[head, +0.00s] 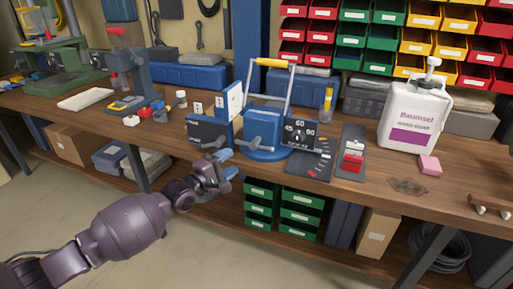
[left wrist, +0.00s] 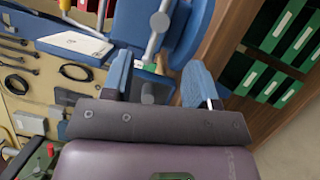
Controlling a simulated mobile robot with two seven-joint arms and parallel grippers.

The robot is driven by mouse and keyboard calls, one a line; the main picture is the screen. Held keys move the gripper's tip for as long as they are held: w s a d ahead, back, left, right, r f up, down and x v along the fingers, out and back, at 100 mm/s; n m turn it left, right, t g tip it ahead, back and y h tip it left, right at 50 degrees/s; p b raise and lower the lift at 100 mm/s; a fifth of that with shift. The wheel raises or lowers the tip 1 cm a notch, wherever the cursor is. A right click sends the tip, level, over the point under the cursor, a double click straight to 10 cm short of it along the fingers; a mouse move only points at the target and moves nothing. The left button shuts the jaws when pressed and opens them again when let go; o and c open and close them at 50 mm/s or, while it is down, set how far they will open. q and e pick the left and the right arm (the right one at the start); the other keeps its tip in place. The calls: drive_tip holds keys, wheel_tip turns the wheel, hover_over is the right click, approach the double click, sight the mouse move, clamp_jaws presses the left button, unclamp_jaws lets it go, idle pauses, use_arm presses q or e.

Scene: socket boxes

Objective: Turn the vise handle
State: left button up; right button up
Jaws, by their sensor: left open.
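A blue vise (head: 263,127) on a round base stands near the front edge of the workbench (head: 345,190). In the left wrist view its blue body (left wrist: 185,28) fills the top, with a metal handle rod (left wrist: 153,46) ending in a round knob in front of it. My left gripper (head: 226,165) is at the bench's front edge, just left of and below the vise. Its blue fingers (left wrist: 160,84) are apart in the wrist view, with the rod's lower part showing between and beyond them. Contact cannot be told. My right gripper is out of view.
A soap jug (head: 412,115) and pink block (head: 429,165) are farther right. Green drawers (head: 299,213) are under the bench.

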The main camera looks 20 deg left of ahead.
sight(252, 147)
use_arm(q)
drive_tip(key=b+x, duration=0.1)
drive_tip(key=x, duration=0.8)
drive_tip(key=shift+s+d+f+b, duration=0.1)
drive_tip(key=shift+b, duration=0.2)
drive_tip(key=shift+w+d, duration=0.25)
drive_tip(key=shift+w, duration=0.35)
drive_tip(key=shift+w+d+r, duration=0.1)
drive_tip(key=shift+w+r, duration=0.15)
drive_tip(key=shift+w, duration=0.05)
drive_tip(key=c, duration=0.9)
